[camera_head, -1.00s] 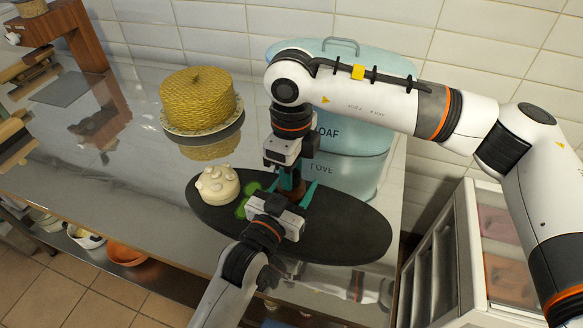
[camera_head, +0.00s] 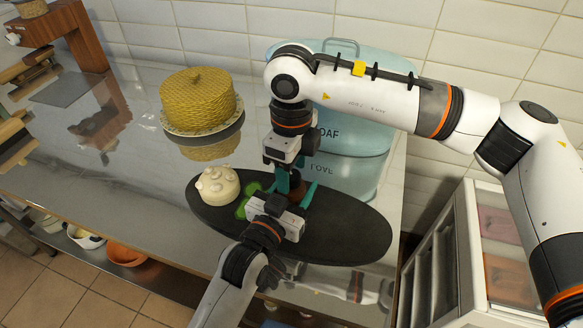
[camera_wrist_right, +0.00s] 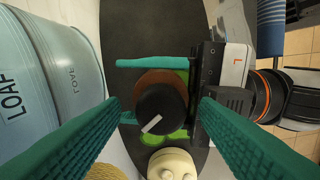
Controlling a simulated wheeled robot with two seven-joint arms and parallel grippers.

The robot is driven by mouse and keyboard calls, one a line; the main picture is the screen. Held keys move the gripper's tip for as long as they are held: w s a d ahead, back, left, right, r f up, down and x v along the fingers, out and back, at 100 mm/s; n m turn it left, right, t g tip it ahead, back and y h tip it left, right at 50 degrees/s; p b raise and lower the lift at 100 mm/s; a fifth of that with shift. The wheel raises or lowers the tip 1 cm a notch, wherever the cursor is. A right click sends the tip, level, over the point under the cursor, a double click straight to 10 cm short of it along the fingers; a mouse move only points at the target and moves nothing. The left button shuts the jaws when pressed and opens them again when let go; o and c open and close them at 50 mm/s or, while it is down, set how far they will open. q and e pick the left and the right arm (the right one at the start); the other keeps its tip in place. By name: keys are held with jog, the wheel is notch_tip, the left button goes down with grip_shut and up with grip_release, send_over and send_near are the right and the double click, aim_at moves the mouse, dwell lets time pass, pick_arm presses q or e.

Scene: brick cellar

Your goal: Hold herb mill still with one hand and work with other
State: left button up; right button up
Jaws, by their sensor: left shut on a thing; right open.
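The herb mill (camera_head: 297,191) stands on a dark oval board (camera_head: 345,228), brown with a black top that bears a pale mark. In the head view it is largely hidden by my grippers. In the right wrist view its top (camera_wrist_right: 161,110) shows from above. My left gripper (camera_head: 294,192) comes in from the front and is shut on the mill's body, one teal finger on each side. My right gripper (camera_wrist_right: 160,106) points down over the mill. Its fingers are apart, one on each side of the black top, with gaps visible.
A cream, knobbed round object (camera_head: 217,187) and green discs (camera_head: 246,201) lie on the board, left of the mill. A pale blue bin marked LOAF (camera_head: 352,143) stands close behind. A yellow woven dome (camera_head: 200,98) sits further left. The metal counter (camera_head: 130,180) is clear at left.

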aim_at(291, 174)
notch_tip(291, 174, up, 11)
jog(key=shift+r, duration=0.2)
dwell(0.4)
notch_tip(291, 174, down, 12)
jog(key=n, duration=1.8)
